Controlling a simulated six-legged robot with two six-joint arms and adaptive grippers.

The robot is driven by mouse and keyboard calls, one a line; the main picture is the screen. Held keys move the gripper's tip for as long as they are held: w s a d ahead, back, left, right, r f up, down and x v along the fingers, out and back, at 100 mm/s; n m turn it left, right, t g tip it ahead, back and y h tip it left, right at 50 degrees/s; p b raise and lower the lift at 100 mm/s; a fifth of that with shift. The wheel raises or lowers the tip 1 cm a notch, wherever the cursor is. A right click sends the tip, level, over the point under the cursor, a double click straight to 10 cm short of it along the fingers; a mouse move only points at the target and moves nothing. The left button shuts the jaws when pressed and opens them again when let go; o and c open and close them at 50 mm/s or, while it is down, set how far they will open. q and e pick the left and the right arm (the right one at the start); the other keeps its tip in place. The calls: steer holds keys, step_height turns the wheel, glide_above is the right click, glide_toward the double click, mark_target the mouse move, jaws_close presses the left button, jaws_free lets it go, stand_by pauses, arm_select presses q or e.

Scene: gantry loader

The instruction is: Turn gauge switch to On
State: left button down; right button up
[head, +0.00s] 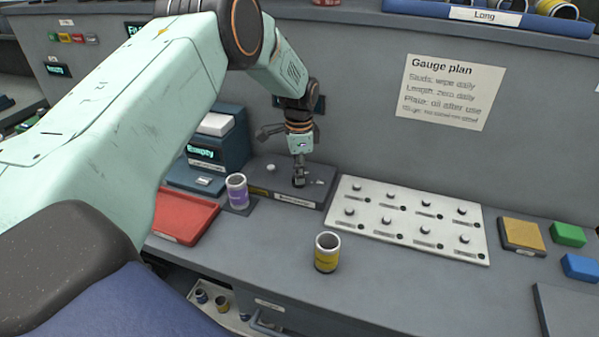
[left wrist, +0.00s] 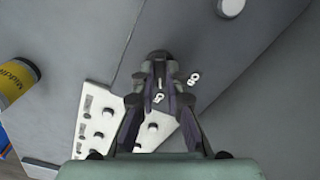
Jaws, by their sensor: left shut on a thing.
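The dark gauge box (head: 262,192) stands on the bench against the back panel, with a pale label on its front. My left gripper (head: 299,180) points down over the right part of its top. It is shut on the gauge switch, which is mostly hidden between the fingers. In the left wrist view the fingertips (left wrist: 159,62) meet over the gauge box's grey top (left wrist: 195,40), with small white marks (left wrist: 194,78) beside them. I cannot read the marks or tell the switch's setting. My right gripper is not in view.
A purple cup (head: 237,191) stands just left of the gauge box. A white board with several knobs (head: 350,198) lies to its right. A yellow-banded cup (head: 327,253) stands in front. A red tray (head: 183,216) and a display reading "Empty" (head: 204,152) are at left.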

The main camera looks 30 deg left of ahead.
arm_select(q)
steer(key=shift+a+r, duration=0.1)
steer(key=c, duration=1.4)
jaws_free()
steer(key=shift+s, duration=0.1)
steer(key=shift+r, duration=0.2)
step_height(320, 180, up, 12)
steer(key=shift+f, duration=0.2)
